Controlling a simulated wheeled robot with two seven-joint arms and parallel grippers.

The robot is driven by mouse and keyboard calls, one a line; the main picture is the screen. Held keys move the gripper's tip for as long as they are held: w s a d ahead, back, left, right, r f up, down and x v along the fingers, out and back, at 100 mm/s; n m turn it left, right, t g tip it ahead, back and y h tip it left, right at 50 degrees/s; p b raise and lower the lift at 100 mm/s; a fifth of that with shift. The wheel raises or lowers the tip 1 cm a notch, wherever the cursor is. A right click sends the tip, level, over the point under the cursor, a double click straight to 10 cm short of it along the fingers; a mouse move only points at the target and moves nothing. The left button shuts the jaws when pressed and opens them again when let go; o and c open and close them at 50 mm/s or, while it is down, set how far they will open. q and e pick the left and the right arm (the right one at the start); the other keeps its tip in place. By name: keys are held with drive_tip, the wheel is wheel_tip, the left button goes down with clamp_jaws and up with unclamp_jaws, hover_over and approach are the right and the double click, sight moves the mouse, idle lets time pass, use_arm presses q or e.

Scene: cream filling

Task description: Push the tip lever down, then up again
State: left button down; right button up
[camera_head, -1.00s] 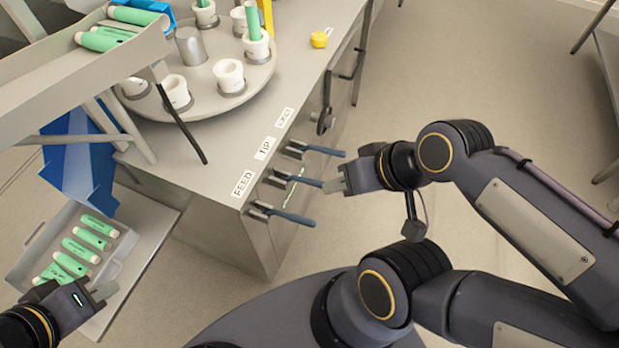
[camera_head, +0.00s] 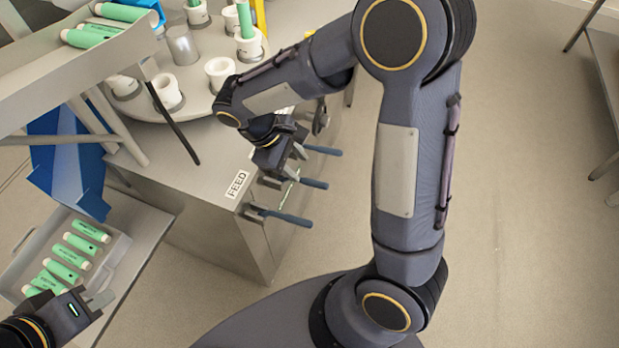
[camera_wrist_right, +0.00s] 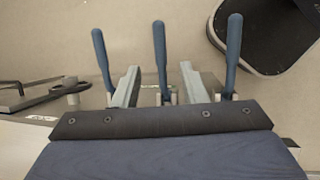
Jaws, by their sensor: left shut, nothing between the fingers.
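The tip lever (camera_head: 310,183) is the middle of three blue-handled levers on the machine's front edge; it sticks outward. In the right wrist view its handle (camera_wrist_right: 160,55) rises between my two spread fingers. My right gripper (camera_head: 291,166) is open at the base of the tip lever; its fingers (camera_wrist_right: 160,88) lie one on each side of it in that view, and I cannot tell if they touch it. The tip label is hidden behind my right arm. My left gripper (camera_head: 97,301) is shut and empty at the lower left, beside the tray.
The feed lever (camera_head: 280,216) and a third lever (camera_head: 325,151) flank the tip lever closely. A tray (camera_head: 112,262) of green tubes stands at lower left. A round turntable (camera_head: 205,98) with white cups sits on the machine top.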

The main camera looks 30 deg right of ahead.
sight(312, 181)
drive_tip(key=x, duration=0.7)
drive_tip(key=shift+d+f, duration=0.1)
drive_tip(key=shift+f, duration=0.25)
clamp_jaws()
